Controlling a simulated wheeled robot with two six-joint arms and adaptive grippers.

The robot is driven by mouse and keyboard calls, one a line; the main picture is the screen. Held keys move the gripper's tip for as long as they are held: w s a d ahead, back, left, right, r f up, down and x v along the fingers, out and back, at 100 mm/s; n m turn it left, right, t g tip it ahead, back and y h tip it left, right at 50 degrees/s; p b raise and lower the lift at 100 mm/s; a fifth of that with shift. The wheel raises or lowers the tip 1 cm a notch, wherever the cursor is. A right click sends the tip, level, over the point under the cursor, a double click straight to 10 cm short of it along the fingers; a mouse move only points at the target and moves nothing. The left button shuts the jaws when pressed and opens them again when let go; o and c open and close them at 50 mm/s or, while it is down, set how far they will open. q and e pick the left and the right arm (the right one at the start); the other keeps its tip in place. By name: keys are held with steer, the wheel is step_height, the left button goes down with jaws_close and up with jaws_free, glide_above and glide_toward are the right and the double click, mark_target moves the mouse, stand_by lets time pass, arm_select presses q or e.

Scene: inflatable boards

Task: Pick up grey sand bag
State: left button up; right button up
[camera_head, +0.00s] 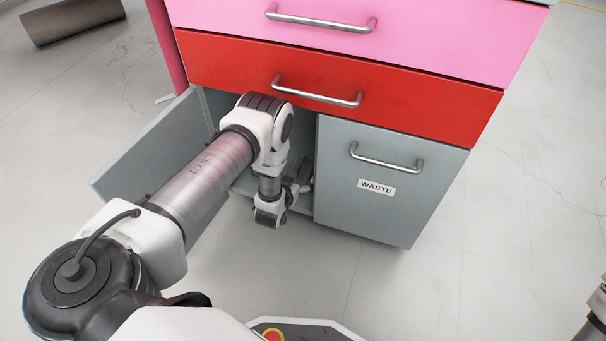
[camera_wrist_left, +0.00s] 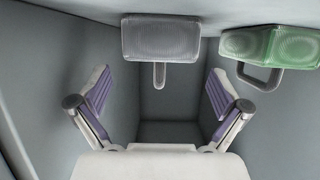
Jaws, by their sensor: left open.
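The grey sand bag (camera_wrist_left: 160,38) shows in the left wrist view, at the top middle, against a light grey surface. Its handle (camera_wrist_left: 160,73) points down the picture. My left gripper (camera_wrist_left: 157,95) is open and empty, its purple-padded fingers on either side below the bag and apart from it. In the head view my left gripper (camera_head: 298,188) reaches into the open grey cabinet compartment, partly hidden by its wrist. The bag is hidden in the head view. My right gripper is not visible.
A green sand bag (camera_wrist_left: 270,46) with a handle sits right of the grey one. Compartment walls stand close on both sides. The open door (camera_head: 150,150) is left of my arm. The closed waste door (camera_head: 385,200) is right, and the red drawer (camera_head: 400,98) is above.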

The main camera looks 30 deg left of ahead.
mark_target(302, 170)
arm_select(q)
steer(key=w+f+b, duration=0.1)
steer(key=w, duration=0.1)
steer(key=w+f+b, duration=0.1)
steer(key=b, duration=0.1)
steer(key=shift+w+a+f+b, duration=0.3)
steer(key=shift+w+a+f, duration=0.05)
steer(key=shift+a+f, duration=0.05)
steer(key=shift+w+a, duration=0.1)
steer(key=shift+w, duration=0.25)
steer(key=shift+r, duration=0.1)
steer(key=c, duration=1.6)
